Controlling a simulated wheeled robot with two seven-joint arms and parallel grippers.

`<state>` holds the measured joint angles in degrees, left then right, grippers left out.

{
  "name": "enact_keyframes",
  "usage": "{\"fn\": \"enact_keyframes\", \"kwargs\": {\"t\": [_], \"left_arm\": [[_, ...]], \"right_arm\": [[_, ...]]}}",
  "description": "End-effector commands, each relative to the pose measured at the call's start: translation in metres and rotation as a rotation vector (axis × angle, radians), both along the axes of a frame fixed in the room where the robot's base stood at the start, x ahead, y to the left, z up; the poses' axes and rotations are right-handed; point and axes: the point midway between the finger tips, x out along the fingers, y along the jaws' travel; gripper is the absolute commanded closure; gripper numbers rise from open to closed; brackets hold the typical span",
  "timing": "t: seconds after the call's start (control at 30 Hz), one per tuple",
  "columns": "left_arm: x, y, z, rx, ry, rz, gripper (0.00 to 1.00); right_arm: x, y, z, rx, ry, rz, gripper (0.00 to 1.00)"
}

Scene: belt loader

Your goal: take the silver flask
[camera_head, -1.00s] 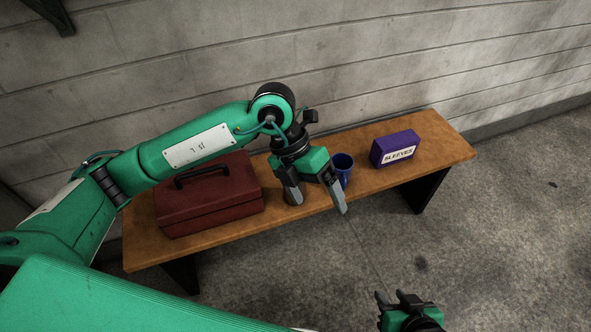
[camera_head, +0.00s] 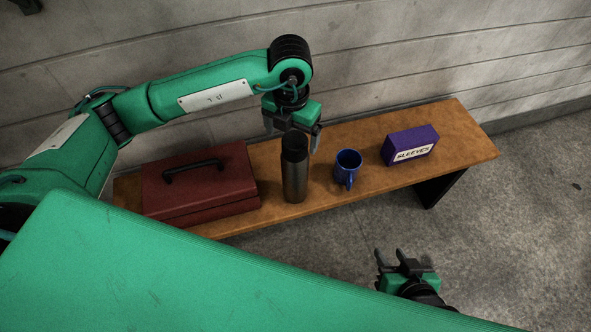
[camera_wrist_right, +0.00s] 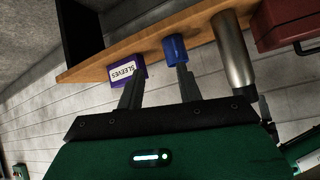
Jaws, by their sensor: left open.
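The silver flask (camera_head: 294,180), a tall dark-grey metal cylinder, stands upright on the wooden bench between the red case and the blue mug. It also shows in the right wrist view (camera_wrist_right: 232,55). My left gripper (camera_head: 291,136) is open and empty, pointing down, around or just behind the flask's top in the picture; the flask's top hides part of it. I cannot tell whether they touch. My right gripper (camera_head: 391,256) is low in front of the bench, fingers apart and empty, away from the flask; its fingers also show in the right wrist view (camera_wrist_right: 160,72).
The wooden bench (camera_head: 454,150) stands along a block wall (camera_head: 400,50). A dark red case (camera_head: 205,190) with a handle is left of the flask. A blue mug (camera_head: 347,165) and a purple box labelled SLEEVES (camera_head: 409,140) are to its right. Open floor lies in front.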

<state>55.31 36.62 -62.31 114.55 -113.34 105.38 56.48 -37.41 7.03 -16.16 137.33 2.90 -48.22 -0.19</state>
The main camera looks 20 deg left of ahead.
Motion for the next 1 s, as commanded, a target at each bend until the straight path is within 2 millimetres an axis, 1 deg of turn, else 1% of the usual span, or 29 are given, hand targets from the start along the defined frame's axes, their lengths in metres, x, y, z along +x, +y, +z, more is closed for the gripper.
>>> {"fn": "enact_keyframes", "kwargs": {"t": [0.03, 0.1, 0.27, 0.5, 0.6, 0.7, 0.87, 0.9, 0.97, 1.0], "left_arm": [[0.000, 0.000, -0.009, 0.001, 0.003, 0.001, 0.10], [0.000, 0.000, -0.016, -0.001, 0.001, 0.001, 0.10], [0.001, -0.001, -0.026, -0.001, 0.001, 0.000, 0.10], [0.005, -0.006, -0.061, -0.002, 0.002, 0.000, 0.10], [0.005, -0.006, -0.070, -0.002, 0.001, 0.000, 0.10], [0.005, -0.006, -0.073, -0.001, 0.000, 0.000, 0.10], [0.005, -0.006, -0.073, -0.001, -0.001, 0.000, 0.10], [0.005, -0.006, -0.073, -0.001, -0.001, 0.000, 0.12], [0.005, -0.006, -0.073, -0.001, -0.001, 0.000, 0.24], [0.005, -0.006, -0.073, -0.002, -0.001, 0.000, 0.31]], "right_arm": [[0.001, 0.002, -0.001, 0.006, -0.012, 0.002, 0.64], [0.001, 0.004, -0.001, 0.014, -0.024, 0.003, 0.64], [0.002, 0.007, 0.000, 0.023, -0.041, 0.005, 0.64], [0.005, 0.017, 0.000, 0.064, -0.107, 0.011, 0.64], [0.006, 0.020, 0.001, 0.076, -0.127, 0.012, 0.64], [0.006, 0.021, 0.002, 0.082, -0.136, 0.012, 0.64], [0.006, 0.021, 0.002, 0.082, -0.136, 0.012, 0.64], [0.006, 0.021, 0.002, 0.082, -0.136, 0.012, 0.64], [0.006, 0.021, 0.002, 0.082, -0.136, 0.012, 0.64], [0.006, 0.021, 0.002, 0.082, -0.136, 0.012, 0.64]]}}
